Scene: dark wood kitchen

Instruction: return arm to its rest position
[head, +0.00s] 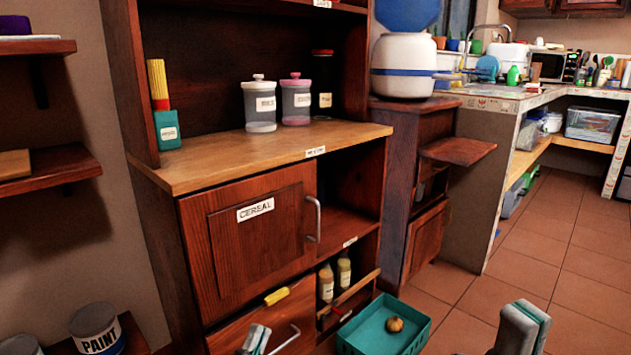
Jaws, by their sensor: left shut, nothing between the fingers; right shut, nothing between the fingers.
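My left gripper (255,341) shows at the bottom edge, left of the middle. Its fingers are together and empty, and it appears in front of the lower drawer (232,331) of the wooden cabinet. My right gripper (522,327) shows at the bottom right, also closed and empty, with the tiled floor behind it. Most of both arms is outside the picture.
The cabinet's CEREAL door (245,240) is shut. A teal crate (352,345) holding a round brown item (395,325) lies between my grippers in the picture. Paint cans (97,328) stand bottom left. The tiled floor (560,240) at right is clear.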

